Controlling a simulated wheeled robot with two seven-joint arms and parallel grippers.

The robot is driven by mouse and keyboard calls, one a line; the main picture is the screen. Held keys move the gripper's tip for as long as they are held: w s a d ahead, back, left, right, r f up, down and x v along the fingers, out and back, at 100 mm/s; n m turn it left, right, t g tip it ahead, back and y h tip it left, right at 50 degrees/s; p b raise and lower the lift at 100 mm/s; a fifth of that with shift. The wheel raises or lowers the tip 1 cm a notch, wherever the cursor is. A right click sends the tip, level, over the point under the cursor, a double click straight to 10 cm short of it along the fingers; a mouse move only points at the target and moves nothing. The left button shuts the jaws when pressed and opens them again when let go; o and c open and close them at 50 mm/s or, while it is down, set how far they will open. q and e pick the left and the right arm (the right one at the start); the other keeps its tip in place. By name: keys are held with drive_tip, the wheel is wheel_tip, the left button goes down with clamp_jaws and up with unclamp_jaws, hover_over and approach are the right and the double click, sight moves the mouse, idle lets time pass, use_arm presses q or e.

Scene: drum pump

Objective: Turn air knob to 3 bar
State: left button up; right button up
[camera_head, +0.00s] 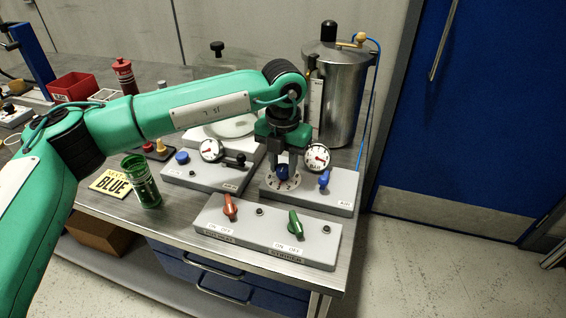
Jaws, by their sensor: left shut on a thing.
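The air panel (335,196) is a grey box at the right end of the bench, with a round pressure gauge (317,157) marked BAR at its back. The gauge needle is too small to read surely. The blue air knob (281,173) sits on a white dial (284,184) on the panel's left part. My left gripper (282,167) points down over the dial and is shut on the blue knob, hiding part of it. My right gripper is not in view.
In front is a grey switch box (265,243) with a red handle (230,206) and a green handle (295,223). A second gauge panel (205,178) is left. A metal tank (342,95) stands behind; a green cup (143,182) is at left.

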sight(283, 167)
use_arm(q)
drive_tip(key=shift+w+r, duration=0.1)
drive_tip(key=o, duration=1)
wheel_tip(283, 167, up, 14)
drive_tip(key=shift+f, duration=0.15)
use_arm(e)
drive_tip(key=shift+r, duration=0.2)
